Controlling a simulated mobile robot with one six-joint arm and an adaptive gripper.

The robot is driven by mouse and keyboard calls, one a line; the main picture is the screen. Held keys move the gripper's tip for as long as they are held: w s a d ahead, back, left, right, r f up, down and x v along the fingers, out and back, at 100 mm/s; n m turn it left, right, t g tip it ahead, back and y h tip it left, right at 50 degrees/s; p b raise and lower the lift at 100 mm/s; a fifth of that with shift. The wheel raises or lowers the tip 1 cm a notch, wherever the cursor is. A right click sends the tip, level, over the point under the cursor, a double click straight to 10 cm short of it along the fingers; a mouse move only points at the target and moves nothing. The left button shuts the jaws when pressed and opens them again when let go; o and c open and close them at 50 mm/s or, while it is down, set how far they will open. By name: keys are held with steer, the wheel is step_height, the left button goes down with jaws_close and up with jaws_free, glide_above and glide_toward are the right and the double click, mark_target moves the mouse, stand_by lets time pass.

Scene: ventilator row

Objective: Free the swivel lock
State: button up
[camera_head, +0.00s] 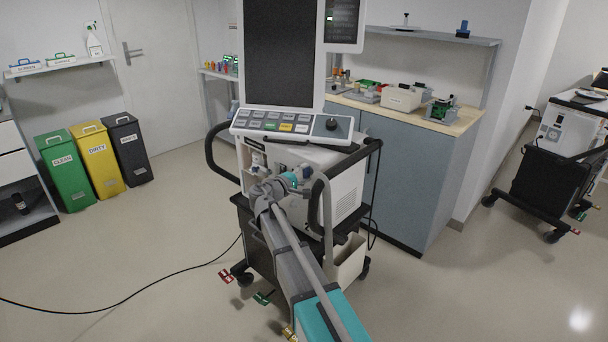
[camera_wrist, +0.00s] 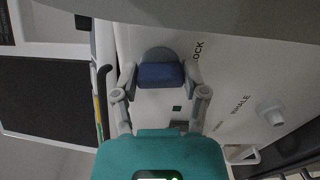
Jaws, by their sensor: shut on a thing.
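The ventilator (camera_head: 347,187) stands in the middle of the head view, its screen above. The swivel lock (camera_wrist: 161,76) is a dark blue block on a grey rounded mount, beside printed letters reading "OCK" on the pale panel in the wrist view. My gripper (camera_wrist: 161,80) has a finger on each side of the blue block and is shut on it. In the head view my gripper (camera_head: 301,175) is at the ventilator's front, below the control panel. My wrist and arm hide part of that front.
A pale port (camera_wrist: 270,110) sticks out beside the "INHALE" lettering. The ventilator's black handle rails (camera_head: 214,158) flank the front. A black cable (camera_head: 130,303) crosses the floor. A workbench (camera_head: 455,122) stands behind; another ventilator (camera_head: 560,135) is at right. Open floor lies left.

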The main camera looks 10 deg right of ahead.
stand_by(0.4)
steer(key=o, duration=1.2)
steer(key=shift+c, duration=0.2)
steer(key=shift+s+a, duration=0.1)
steer(key=shift+a, duration=0.05)
steer(key=v, duration=1.1)
steer(key=shift+s+a, duration=0.2)
steer(key=shift+a, duration=0.1)
steer(key=c, duration=0.5)
steer(key=n, duration=0.6)
steer(key=a+n, duration=0.1)
steer(key=n, duration=0.5)
steer(key=r+n+p, duration=0.1)
steer(key=n, duration=0.4)
steer(key=shift+s+a+n, duration=0.25)
steer(key=shift+s+n, duration=0.15)
steer(key=shift+c, duration=0.2)
